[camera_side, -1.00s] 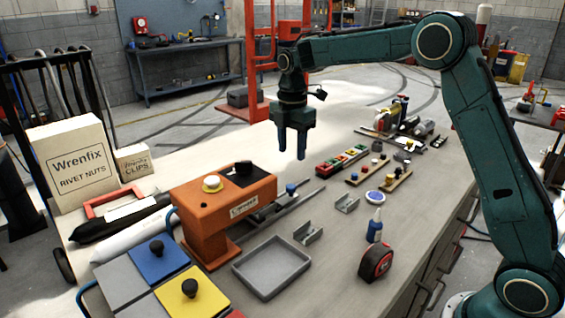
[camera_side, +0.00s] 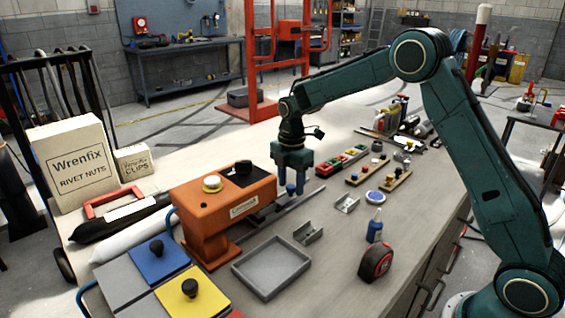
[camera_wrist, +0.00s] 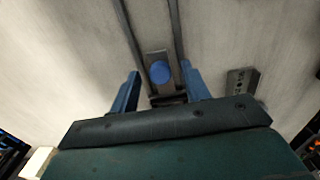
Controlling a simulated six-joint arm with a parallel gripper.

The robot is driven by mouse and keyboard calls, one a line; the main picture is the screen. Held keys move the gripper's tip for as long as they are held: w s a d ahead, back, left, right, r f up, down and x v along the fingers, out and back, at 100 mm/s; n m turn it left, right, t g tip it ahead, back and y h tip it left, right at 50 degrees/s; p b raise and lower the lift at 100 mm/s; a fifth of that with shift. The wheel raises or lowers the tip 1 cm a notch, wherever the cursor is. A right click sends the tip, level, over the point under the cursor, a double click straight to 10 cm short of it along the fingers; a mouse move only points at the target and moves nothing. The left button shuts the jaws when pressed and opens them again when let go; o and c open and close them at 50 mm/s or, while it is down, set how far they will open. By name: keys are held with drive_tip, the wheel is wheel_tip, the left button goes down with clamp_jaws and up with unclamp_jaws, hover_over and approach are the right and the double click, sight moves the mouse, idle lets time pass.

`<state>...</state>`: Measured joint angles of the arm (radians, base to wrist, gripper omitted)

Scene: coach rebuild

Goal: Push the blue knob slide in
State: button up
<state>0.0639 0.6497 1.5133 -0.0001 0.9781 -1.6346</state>
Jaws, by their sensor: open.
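The blue knob (camera_wrist: 160,72) sits on a small grey slide block between two dark rails in the wrist view. In the side view the blue knob (camera_side: 291,189) shows at the lower end of my gripper. The rails (camera_side: 293,203) run to the orange press-like housing (camera_side: 222,205). My gripper (camera_side: 291,183) is low over the slide, pointing down. In the wrist view its two blue fingers (camera_wrist: 160,88) stand apart, one on each side of the knob. I cannot tell whether either finger touches the knob.
A grey tray (camera_side: 237,268) and small grey brackets (camera_side: 308,236) lie in front of the rails. A tape measure (camera_side: 376,262) and blue bottle (camera_side: 375,228) stand to the right. Strips with coloured parts (camera_side: 341,162) lie behind on the right.

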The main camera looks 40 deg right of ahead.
drive_tip(key=shift+c, duration=0.5)
clamp_jaws()
drive_tip(key=shift+a, duration=2.45)
drive_tip(key=shift+c, duration=0.3)
unclamp_jaws()
drive_tip(key=shift+o, duration=0.8)
drive_tip(key=shift+r, duration=0.15)
wheel_tip(320, 180, up, 14)
